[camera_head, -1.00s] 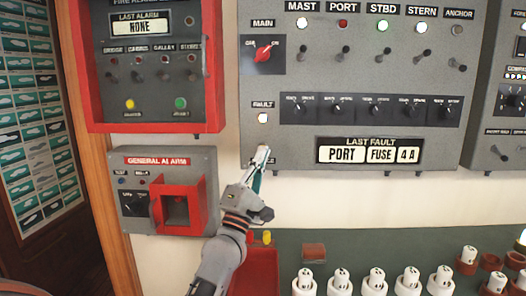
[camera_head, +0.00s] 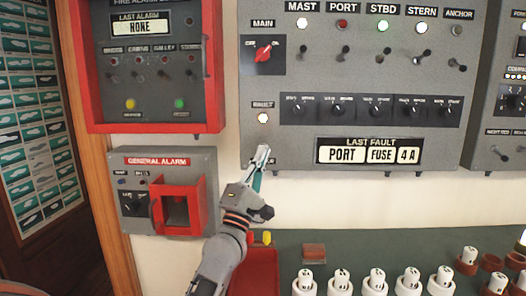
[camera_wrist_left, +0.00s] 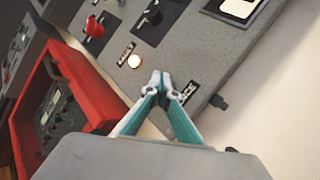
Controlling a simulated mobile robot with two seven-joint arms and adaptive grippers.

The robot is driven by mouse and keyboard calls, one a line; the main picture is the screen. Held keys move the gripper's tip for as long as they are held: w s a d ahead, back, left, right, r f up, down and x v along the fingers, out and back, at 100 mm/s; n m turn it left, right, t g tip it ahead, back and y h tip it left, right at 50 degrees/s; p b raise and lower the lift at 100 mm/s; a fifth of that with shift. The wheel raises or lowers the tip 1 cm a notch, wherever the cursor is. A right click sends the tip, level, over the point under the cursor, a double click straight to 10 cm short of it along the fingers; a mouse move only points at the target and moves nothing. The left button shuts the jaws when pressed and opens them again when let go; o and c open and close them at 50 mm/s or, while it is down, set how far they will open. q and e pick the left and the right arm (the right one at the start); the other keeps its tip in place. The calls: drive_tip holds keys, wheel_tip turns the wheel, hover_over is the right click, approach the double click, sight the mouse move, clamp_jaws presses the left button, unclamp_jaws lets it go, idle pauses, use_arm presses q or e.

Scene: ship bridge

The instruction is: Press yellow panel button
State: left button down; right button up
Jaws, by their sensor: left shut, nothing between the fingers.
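My left gripper (camera_head: 262,152) is shut and empty, with its tips at the lower left corner of the grey main panel (camera_head: 300,150), below the lit pale-yellow fault lamp (camera_head: 263,118). In the left wrist view the closed fingertips (camera_wrist_left: 160,78) are over the panel face beside a small label (camera_wrist_left: 187,93), below the lit lamp (camera_wrist_left: 134,61). They cover whatever is directly behind them, and I cannot tell whether they touch it. A yellow button or lamp (camera_head: 130,104) shows on the red-framed fire alarm panel at upper left. My right gripper is not in view.
The general alarm box (camera_head: 140,165) with its red guard (camera_head: 178,205) is left of the gripper. Below are a red bin (camera_head: 262,270), a small yellow item (camera_head: 266,237) and several white fuses on the green counter (camera_head: 350,245). Switches and knobs line the main panel.

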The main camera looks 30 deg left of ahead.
use_arm(q)
drive_tip(key=shift+w, duration=0.1)
idle(0.6)
drive_tip(key=shift+s+d+p, duration=0.3)
drive_tip(key=shift+s+d, duration=0.1)
drive_tip(key=shift+s, duration=0.35)
drive_tip(key=s+d, duration=0.1)
drive_tip(key=s+p, duration=0.1)
drive_tip(key=s, duration=0.1)
drive_tip(key=s+d, duration=0.1)
drive_tip(key=shift+s+d+p, duration=0.15)
drive_tip(key=shift+d+p, duration=0.15)
drive_tip(key=shift+p, duration=0.05)
idle(0.6)
